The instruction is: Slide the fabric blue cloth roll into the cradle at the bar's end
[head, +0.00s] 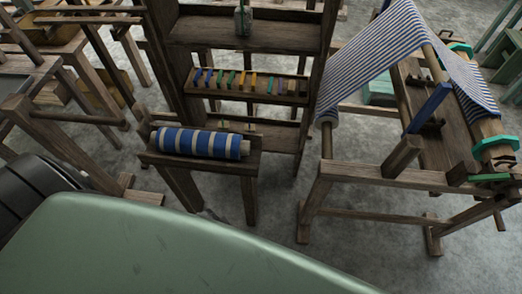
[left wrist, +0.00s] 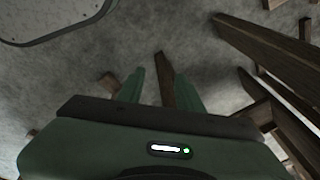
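The blue cloth roll (head: 200,143), blue with pale bands, lies on its side on top of a small wooden stand (head: 202,165) in the head view. A pale core end shows at its right. A wooden loom (head: 400,175) with blue-and-white striped cloth (head: 385,50) stands to the right; I cannot tell which part is the cradle at a bar's end. My left gripper (left wrist: 158,76) shows in the left wrist view with its two green fingers apart and nothing held between them. A wooden beam lies beyond the fingers. My right gripper is not in view.
A wooden shelf (head: 245,83) with small coloured pieces stands behind the roll's stand. Another wooden frame (head: 65,130) fills the left side. Grey floor (head: 275,215) is clear between the stand and the loom.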

